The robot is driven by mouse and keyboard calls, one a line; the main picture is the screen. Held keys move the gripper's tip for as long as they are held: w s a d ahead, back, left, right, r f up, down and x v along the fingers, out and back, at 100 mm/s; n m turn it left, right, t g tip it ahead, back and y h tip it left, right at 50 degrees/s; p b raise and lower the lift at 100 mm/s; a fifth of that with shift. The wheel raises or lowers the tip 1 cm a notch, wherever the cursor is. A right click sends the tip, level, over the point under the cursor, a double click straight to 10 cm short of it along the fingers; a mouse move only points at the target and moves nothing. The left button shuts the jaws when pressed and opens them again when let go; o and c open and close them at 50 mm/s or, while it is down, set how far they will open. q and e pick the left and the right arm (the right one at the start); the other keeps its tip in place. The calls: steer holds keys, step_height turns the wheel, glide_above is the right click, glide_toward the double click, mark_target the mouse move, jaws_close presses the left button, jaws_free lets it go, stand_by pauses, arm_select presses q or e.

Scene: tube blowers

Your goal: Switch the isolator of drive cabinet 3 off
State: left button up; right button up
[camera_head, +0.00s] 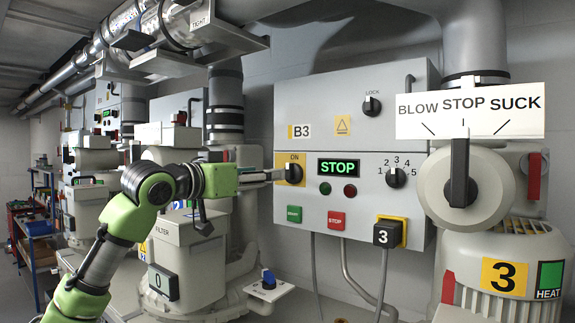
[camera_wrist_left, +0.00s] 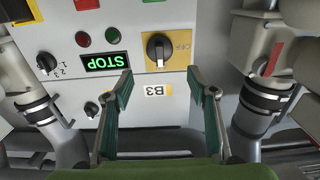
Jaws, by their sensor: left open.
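The isolator (camera_head: 293,173) is a black rotary knob on a yellow plate, on the grey cabinet front marked B3 (camera_head: 301,131). The word ON shows above it. In the left wrist view, which is upside down, the isolator knob (camera_wrist_left: 158,48) stands upright, its grip along the vertical, with OFF beside it on the plate. My left gripper (camera_head: 280,174) reaches in from the left, just in front of the isolator. In its wrist view the open fingers (camera_wrist_left: 160,76) straddle the line to the knob, empty and apart from it. My right gripper is not in view.
A lit green STOP display (camera_head: 339,167), a selector knob (camera_head: 396,177) and push buttons (camera_head: 336,220) sit near the isolator. A lock knob (camera_head: 372,106) is above. A large BLOW/STOP/SUCK lever (camera_head: 460,175) stands right. A filter housing (camera_head: 190,260) is below my arm.

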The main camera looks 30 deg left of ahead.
mark_target(287, 172)
arm_select(q)
steer(key=w+p, duration=0.1)
steer(key=w, duration=0.2)
steer(key=w+p, duration=0.1)
steer(key=w, duration=0.2)
steer(key=w+p, duration=0.2)
steer(key=w, duration=0.1)
steer(key=shift+d, duration=0.35)
steer(key=shift+w, duration=0.4)
steer(key=shift+w+f, duration=0.1)
steer(key=c, duration=1)
steer(key=shift+c, duration=0.2)
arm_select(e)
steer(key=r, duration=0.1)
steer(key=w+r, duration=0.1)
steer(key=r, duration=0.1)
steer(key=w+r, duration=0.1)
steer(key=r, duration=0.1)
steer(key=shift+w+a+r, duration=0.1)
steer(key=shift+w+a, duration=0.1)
